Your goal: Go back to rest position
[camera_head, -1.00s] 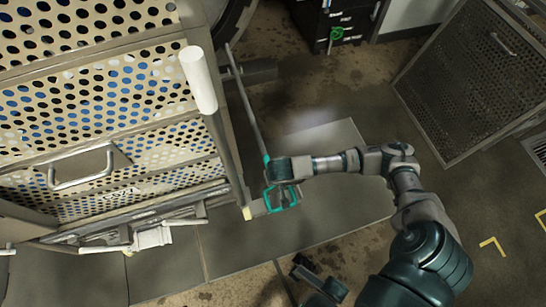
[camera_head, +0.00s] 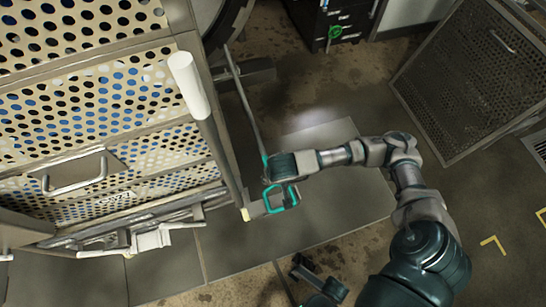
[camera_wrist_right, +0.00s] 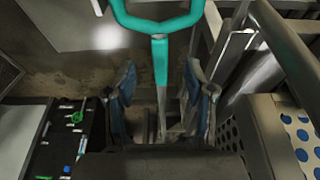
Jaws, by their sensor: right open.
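My right gripper (camera_head: 277,180) is beside a lever with a teal loop handle (camera_head: 283,199), at the near corner of the perforated cage. In the right wrist view the gripper (camera_wrist_right: 157,78) is open. Its two blue-backed fingers stand apart on either side of the handle's teal stem (camera_wrist_right: 160,62), with gaps. The teal loop (camera_wrist_right: 159,25) lies ahead of the fingertips. The gripper holds nothing.
The perforated cage (camera_head: 70,110) with a white upright bar (camera_head: 188,85) stands close on the left. A dark cabinet (camera_head: 335,22) is at the back. A perforated panel (camera_head: 465,80) stands at the right. Floor between them is clear.

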